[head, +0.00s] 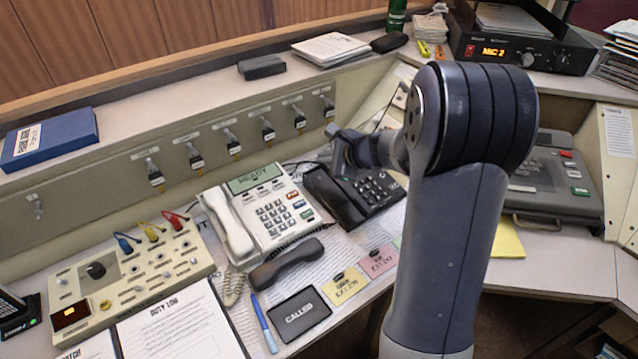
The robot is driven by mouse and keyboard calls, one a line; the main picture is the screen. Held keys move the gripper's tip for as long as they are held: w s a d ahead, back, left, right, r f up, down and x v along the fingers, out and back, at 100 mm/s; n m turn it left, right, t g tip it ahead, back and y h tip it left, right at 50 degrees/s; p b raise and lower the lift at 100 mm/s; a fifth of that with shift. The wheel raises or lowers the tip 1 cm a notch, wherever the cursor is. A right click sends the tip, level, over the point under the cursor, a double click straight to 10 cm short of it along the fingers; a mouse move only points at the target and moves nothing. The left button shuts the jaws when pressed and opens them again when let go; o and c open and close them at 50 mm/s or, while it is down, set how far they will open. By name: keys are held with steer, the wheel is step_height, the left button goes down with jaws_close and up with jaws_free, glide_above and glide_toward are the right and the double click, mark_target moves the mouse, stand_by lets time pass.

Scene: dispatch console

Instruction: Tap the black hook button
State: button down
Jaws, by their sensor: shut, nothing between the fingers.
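A black desk phone (372,189) with a keypad stands right of the white phone. Its long dark cradle side (328,200) faces the white phone. I cannot make out the hook button on it; it is too small or hidden. A loose black handset (287,264) lies on the papers in front of the white phone. My gripper (342,152) is shut and empty, above the back edge of the black phone. My arm covers part of the view right of that phone. I cannot tell whether the gripper touches the phone.
The white phone (262,212), with its own white handset (228,226) at its left side, stands close by. A row of hanging plugs (232,140) lines the panel behind. A dark CALLED pad (299,314) and coloured notes (346,286) lie in front.

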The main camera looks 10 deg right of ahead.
mark_target(318, 177)
steer(key=shift+w+a+f+b, duration=0.1)
steer(key=shift+w+f+b, duration=0.1)
steer(key=shift+f+b, duration=0.8)
steer(key=shift+w+f+b, duration=0.15)
steer(key=shift+f+b, duration=0.45)
steer(key=shift+f, duration=0.65)
steer(key=shift+f+b, duration=0.4)
steer(key=shift+b, duration=0.1)
steer(key=shift+w+f+b, duration=0.1)
steer(key=shift+f+b, duration=0.35)
stand_by(0.6)
steer(key=shift+f+b, duration=0.3)
steer(key=shift+f, duration=0.1)
stand_by(0.6)
steer(key=shift+r, duration=0.1)
steer(key=shift+r+p, duration=0.65)
steer(key=shift+r, duration=0.35)
